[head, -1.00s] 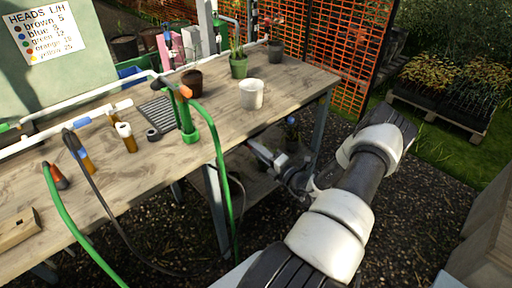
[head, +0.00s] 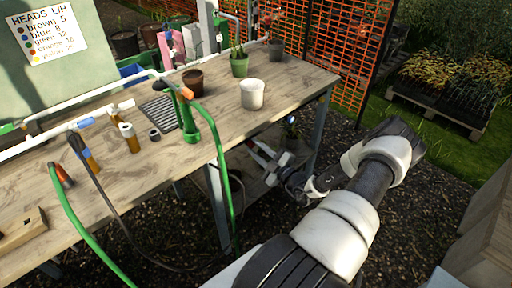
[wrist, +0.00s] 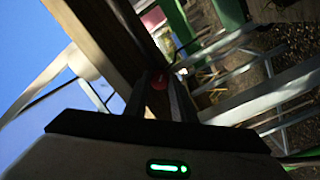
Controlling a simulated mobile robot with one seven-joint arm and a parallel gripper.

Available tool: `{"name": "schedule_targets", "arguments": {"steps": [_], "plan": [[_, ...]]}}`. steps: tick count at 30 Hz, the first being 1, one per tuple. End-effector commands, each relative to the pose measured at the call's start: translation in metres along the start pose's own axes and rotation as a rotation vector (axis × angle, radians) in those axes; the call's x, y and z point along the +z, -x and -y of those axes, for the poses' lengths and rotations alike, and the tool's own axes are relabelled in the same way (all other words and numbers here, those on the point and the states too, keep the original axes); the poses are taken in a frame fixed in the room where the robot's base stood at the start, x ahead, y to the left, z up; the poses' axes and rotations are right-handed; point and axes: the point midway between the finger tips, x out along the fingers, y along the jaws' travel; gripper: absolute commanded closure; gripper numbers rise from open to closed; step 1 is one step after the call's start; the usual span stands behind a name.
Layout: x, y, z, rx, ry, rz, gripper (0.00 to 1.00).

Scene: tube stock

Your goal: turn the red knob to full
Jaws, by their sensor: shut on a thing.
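In the head view my gripper (head: 262,154) reaches in low by the front edge of the wooden bench (head: 290,95), below the bench top. The knob is not clear there, and its dial or any marking of full is not visible in either view.
A green hose (head: 222,165) hangs over the front edge near my gripper.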

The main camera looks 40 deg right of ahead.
Motion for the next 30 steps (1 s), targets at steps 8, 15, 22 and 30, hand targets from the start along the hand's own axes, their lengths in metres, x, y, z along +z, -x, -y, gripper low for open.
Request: {"name": "schedule_targets", "arguments": {"steps": [8,15,22,30], "plan": [[-0.0017,0.001,0.0014,-0.005,-0.263,0.013,0.99],[-0.0018,0.0011,0.0017,-0.008,-0.466,0.025,0.99],[-0.0019,0.001,0.0011,-0.008,-0.607,0.032,0.99],[-0.0017,0.0008,0.0012,-0.009,-0.692,0.037,0.99]]}}
